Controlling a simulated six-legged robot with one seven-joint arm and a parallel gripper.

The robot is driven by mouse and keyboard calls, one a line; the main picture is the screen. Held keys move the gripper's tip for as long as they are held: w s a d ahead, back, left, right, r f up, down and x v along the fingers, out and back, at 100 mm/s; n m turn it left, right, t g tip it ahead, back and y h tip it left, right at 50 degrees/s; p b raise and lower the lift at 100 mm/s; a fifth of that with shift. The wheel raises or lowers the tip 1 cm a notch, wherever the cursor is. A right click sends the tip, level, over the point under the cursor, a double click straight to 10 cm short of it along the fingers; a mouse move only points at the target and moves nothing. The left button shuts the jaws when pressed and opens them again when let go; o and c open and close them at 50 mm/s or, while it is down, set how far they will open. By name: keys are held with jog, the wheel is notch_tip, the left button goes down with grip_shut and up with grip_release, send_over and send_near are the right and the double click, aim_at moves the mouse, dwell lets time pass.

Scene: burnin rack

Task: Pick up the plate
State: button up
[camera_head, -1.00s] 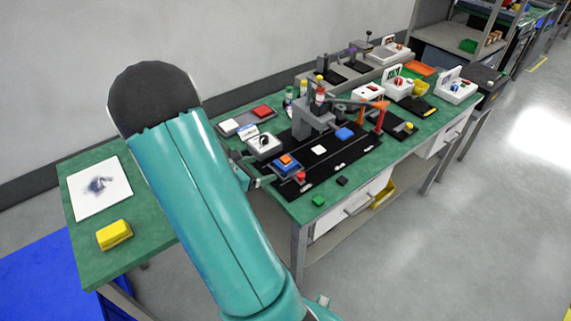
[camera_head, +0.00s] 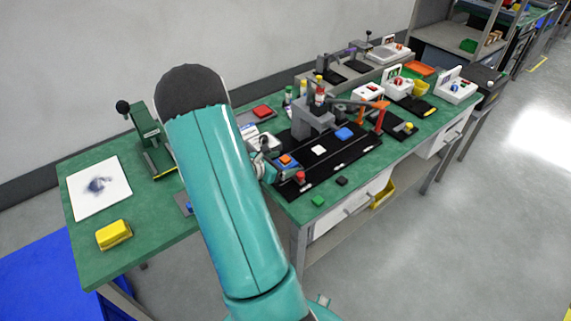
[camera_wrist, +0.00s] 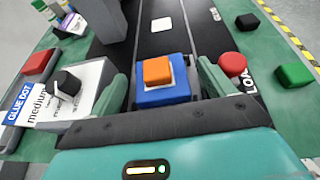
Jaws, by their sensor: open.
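A square blue plate (camera_wrist: 181,94) with a white layer and an orange block (camera_wrist: 157,71) on top lies at the near end of the black mat. It also shows in the head view (camera_head: 292,168). A small white square plate (camera_head: 319,150) lies flat farther along the mat and also shows in the wrist view (camera_wrist: 162,25). My gripper (camera_wrist: 163,78) is open, with one finger on each side of the blue plate in the wrist view. I cannot tell whether the fingers touch it. In the head view my arm hides most of my gripper.
A white dial box (camera_wrist: 72,92) stands left of my gripper. A red knob (camera_wrist: 232,64) stands close on the right. Green (camera_wrist: 294,75) and black (camera_wrist: 247,21) blocks lie beyond it. A grey stand (camera_head: 314,118) rises over the mat (camera_head: 345,157).

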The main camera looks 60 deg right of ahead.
jog(key=c, duration=1.1)
